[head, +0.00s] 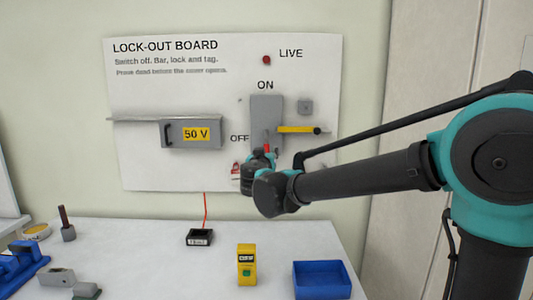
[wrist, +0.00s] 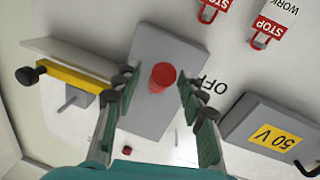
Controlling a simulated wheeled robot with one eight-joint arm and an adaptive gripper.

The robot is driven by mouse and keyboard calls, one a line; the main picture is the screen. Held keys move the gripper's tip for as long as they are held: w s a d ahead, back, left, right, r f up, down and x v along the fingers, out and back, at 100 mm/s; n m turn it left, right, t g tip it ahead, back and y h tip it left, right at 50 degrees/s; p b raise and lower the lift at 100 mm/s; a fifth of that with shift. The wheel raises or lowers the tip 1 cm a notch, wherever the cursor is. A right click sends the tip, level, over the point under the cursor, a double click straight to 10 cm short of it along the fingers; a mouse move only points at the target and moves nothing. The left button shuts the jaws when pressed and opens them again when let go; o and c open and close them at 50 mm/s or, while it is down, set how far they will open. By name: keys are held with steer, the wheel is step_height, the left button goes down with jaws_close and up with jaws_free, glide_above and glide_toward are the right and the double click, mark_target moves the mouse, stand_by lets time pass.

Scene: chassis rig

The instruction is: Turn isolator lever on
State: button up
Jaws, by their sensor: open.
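The isolator is a grey plate (head: 266,108) on the lock-out board, with ON above it and OFF at its lower left. Its red lever handle (head: 267,148) shows low on the plate, near the OFF level, partly hidden by my gripper (head: 256,163). In the wrist view, which is turned over, the round red handle end (wrist: 162,77) stands between the two fingers of my gripper (wrist: 157,85). The fingers are apart, with gaps visible on both sides of the handle. A dark red lamp (head: 266,60) is beside LIVE.
A yellow bar (head: 297,129) with a black knob sticks out right of the plate. A grey 50 V box (head: 190,133) is on the left. Red STOP padlock tags (wrist: 268,28) hang below the plate. The table holds a yellow tester (head: 246,265) and blue tray (head: 322,280).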

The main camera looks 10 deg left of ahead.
steer(key=shift+w, duration=0.4)
steer(key=shift+c, duration=0.2)
jaws_close()
